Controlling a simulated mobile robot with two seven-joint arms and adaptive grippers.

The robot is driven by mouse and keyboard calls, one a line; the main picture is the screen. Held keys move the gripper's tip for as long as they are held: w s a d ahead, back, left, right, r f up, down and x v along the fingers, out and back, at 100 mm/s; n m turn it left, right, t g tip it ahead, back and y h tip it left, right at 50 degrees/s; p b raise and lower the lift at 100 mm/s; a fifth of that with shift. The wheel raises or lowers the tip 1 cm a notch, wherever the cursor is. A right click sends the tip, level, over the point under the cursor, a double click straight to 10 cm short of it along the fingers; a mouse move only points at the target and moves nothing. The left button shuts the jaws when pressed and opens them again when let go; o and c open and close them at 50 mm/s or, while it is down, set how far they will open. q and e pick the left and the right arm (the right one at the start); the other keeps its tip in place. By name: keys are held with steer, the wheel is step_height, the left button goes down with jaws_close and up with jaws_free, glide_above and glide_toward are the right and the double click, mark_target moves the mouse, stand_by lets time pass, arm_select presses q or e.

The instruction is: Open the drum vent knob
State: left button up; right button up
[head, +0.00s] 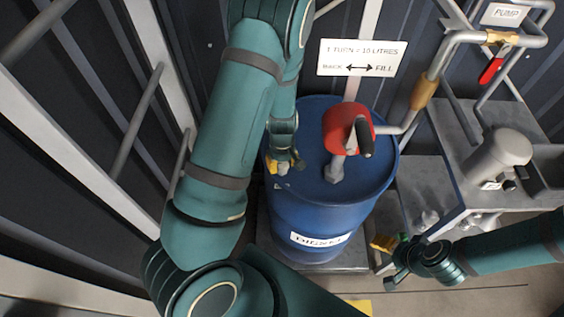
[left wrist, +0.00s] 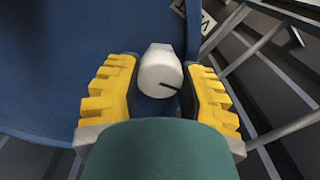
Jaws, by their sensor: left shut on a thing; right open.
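The blue drum (head: 315,215) stands upright, with a label on its front. The drum vent knob (left wrist: 158,72) is a small whitish cylinder with a dark line on its face, on the blue drum top in the left wrist view. My left gripper (head: 284,166) is over the left part of the drum lid. In the left wrist view its yellow fingers (left wrist: 160,88) are on both sides of the knob, shut on it. In the head view the gripper largely hides the knob. My right gripper (head: 386,246) is open and empty, right of the drum's lower part.
A red hand pump (head: 340,128) with a dark crank handle rises from the drum lid, right of my left gripper. A sign (head: 360,58) hangs behind it. A grey pipe frame (head: 455,140) with a red-handled valve (head: 491,70) stands at the right.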

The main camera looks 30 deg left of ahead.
mark_target(282, 164)
arm_select(q)
steer(key=shift+s+d+f, duration=0.1)
steer(key=shift+s, duration=0.05)
steer(key=o, duration=1.2)
steer(key=shift+r, duration=0.3)
step_height(282, 164, up, 12)
steer(key=shift+f, duration=0.2)
